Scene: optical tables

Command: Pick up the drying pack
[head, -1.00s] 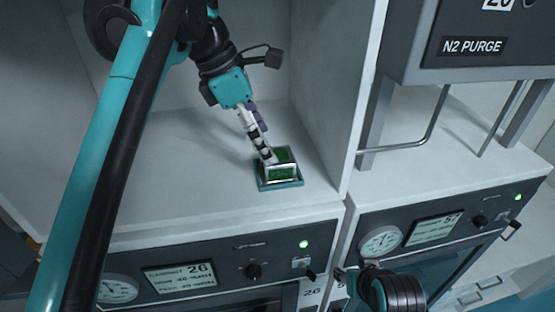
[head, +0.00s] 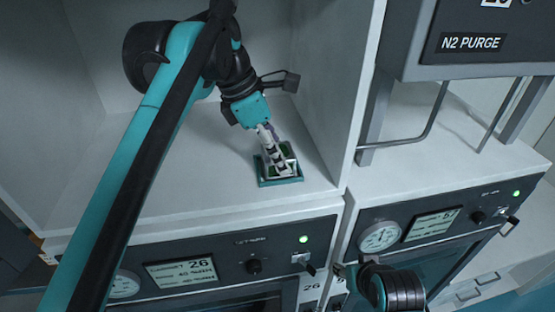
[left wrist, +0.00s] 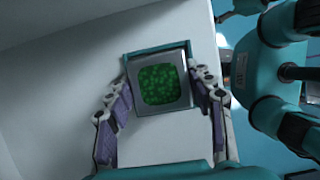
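The drying pack (left wrist: 160,84) is a silver-framed square with a green beaded window. It sits on a teal tray (head: 292,181) on the white shelf, near its front right corner. My left gripper (head: 280,168) reaches down over the pack and partly hides it in the head view. In the left wrist view, the fingers of my left gripper (left wrist: 163,84) are spread, one on each side of the pack. Whether the fingertips touch its frame is unclear. Part of my right arm's end shows at the bottom of the head view; its finger state is unclear.
A side wall (head: 345,120) stands close to the right of the tray. Below the shelf edge are cabinet panels with a gauge (head: 124,284), a display (head: 182,273) and knobs. An N2 PURGE box (head: 480,42) on metal legs stands right. The shelf left of the tray is clear.

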